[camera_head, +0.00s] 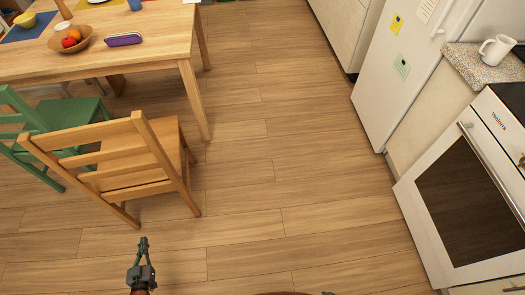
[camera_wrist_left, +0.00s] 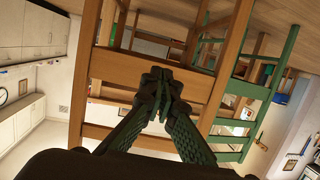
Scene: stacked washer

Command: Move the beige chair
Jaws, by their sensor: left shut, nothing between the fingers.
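The beige wooden chair (camera_head: 122,160) stands upright at the left in the head view, its slatted back towards me and its seat facing the table. My left gripper (camera_head: 143,243) is shut and empty, in front of the chair and apart from it in the head view. In the left wrist view the shut fingertips (camera_wrist_left: 161,82) overlap the wooden slats of the chair back (camera_wrist_left: 108,66). Whether they touch the wood cannot be told. My right gripper cannot be made out.
A green chair (camera_head: 45,125) stands close on the left of the beige one. The wooden table (camera_head: 150,60) with a fruit bowl (camera_head: 70,38) is behind them. A white fridge (camera_head: 395,75) and an oven (camera_head: 470,185) line the right. The floor between is clear.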

